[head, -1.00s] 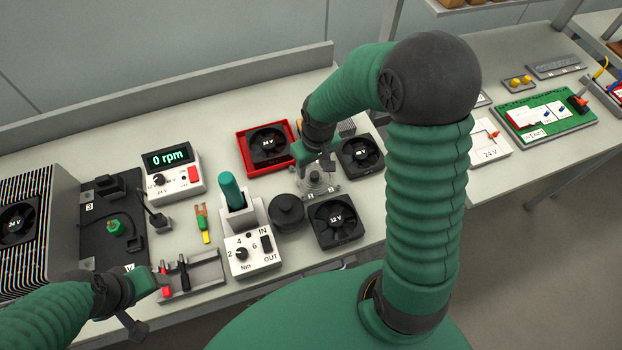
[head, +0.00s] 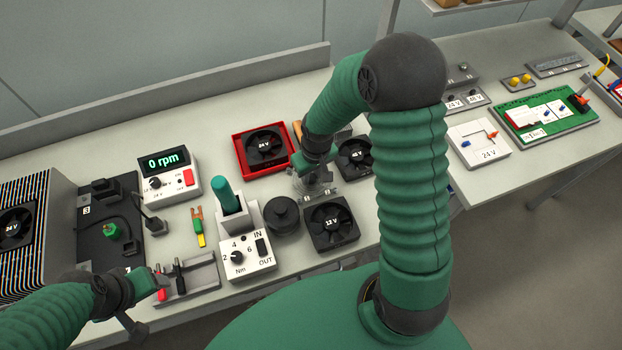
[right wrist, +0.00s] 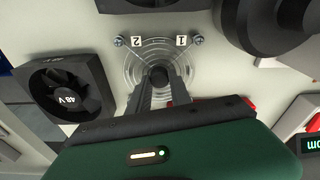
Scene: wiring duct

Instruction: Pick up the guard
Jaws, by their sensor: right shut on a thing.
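The guard (right wrist: 185,50) is a clear disc with concentric rings and a dark centre hub. In the right wrist view it lies beyond my fingers, with small labels "2" and "1" and two screws at its edge. My right gripper (right wrist: 160,80) is shut on the guard's hub. In the head view the gripper (head: 312,172) covers much of the guard (head: 320,188). I cannot tell whether the guard is off the surface. My left gripper (head: 150,287) is at the lower left by the grey holder (head: 200,283); its opening is unclear.
A 12 V fan (head: 331,222) and a black round knob (head: 282,216) stand close to the guard. The 48 V fan (head: 355,156) is at its right, and a red tray (head: 240,152) with a fan is behind. A driver stand (head: 237,217) is at left.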

